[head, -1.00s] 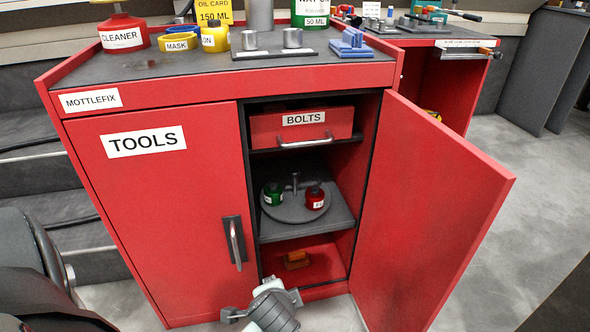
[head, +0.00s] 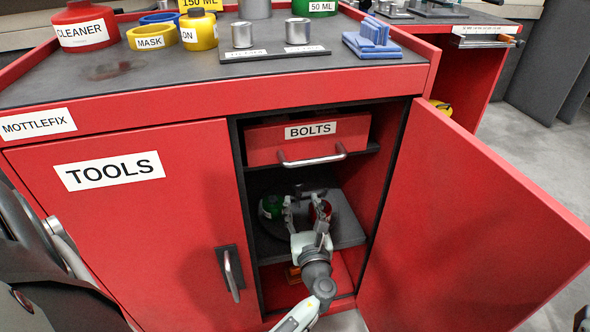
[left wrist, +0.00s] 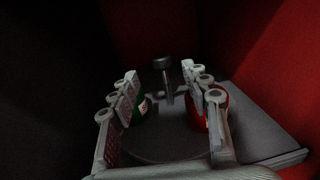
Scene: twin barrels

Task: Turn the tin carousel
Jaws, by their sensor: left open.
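The tin carousel is a dark round turntable (left wrist: 165,147) on the middle shelf of the open red cabinet, with an upright post and knob (left wrist: 162,62). A green tin (head: 270,207) stands on its left and a red tin (head: 326,211) on its right. Both also show in the left wrist view, the green one (left wrist: 142,106) and the red one (left wrist: 223,98) partly behind my fingers. My left gripper (head: 307,204) is inside the cabinet, open and empty, and hides much of the turntable. In the left wrist view the post stands between and beyond the fingertips. My right gripper is not in view.
A BOLTS drawer (head: 308,138) sits shut above the carousel. The open red door (head: 470,225) stands to the right, the shut TOOLS door (head: 130,215) to the left. Containers stand on top.

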